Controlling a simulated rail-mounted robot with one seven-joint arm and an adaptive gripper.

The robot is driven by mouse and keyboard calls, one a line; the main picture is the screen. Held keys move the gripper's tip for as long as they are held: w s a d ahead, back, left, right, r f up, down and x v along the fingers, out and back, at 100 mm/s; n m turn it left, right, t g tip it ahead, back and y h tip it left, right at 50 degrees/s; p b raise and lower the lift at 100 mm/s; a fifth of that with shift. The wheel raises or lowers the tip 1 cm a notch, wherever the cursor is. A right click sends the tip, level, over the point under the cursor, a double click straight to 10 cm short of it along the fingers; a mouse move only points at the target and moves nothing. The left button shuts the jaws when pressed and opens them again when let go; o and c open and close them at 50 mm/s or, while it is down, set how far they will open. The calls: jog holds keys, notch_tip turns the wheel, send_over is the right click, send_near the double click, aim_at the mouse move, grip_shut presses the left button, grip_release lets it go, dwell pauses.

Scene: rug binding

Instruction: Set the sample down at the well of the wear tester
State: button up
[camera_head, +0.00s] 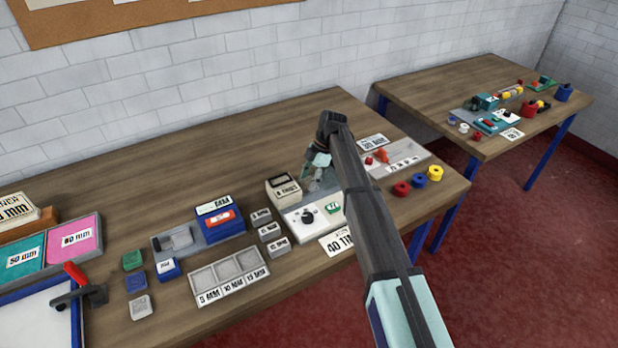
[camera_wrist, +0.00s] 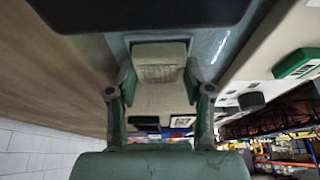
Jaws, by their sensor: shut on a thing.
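My gripper (camera_head: 318,170) is over the back right part of a white-fronted machine with a beige box on it (camera_head: 305,216), which seems to be the wear tester. In the wrist view my gripper (camera_wrist: 160,94) is shut on a small beige, textured block, the sample (camera_wrist: 160,70), with a finger on each side. A pale grey-blue surface (camera_wrist: 118,45) of the machine lies close around the sample. I cannot tell whether the sample touches it. The well is not clearly visible. The machine's green button (camera_wrist: 297,64) and black knob (camera_wrist: 251,101) show to the right.
A grey three-compartment tray (camera_head: 229,277) and a blue-and-white device (camera_head: 219,217) stand to the left. Green, blue and grey squares (camera_head: 140,307) lie farther left. Red, blue and yellow rolls (camera_head: 419,181) stand to the right. A second table (camera_head: 425,88) is behind right.

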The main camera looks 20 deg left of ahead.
jog(key=shift+f, duration=0.1)
jog(key=shift+f, duration=0.15)
jog(key=o, duration=1)
jog(key=shift+o, duration=0.2)
jog(key=shift+r, duration=0.35)
jog(key=shift+w+r+b, duration=0.2)
jog(key=shift+b, duration=0.1)
jog(key=b+v, duration=0.3)
jog(key=v, duration=0.7)
jog(key=shift+b, duration=0.35)
jog(key=shift+w+d+r, duration=0.1)
jog(key=shift+d+r, duration=0.1)
jog(key=shift+r, duration=0.45)
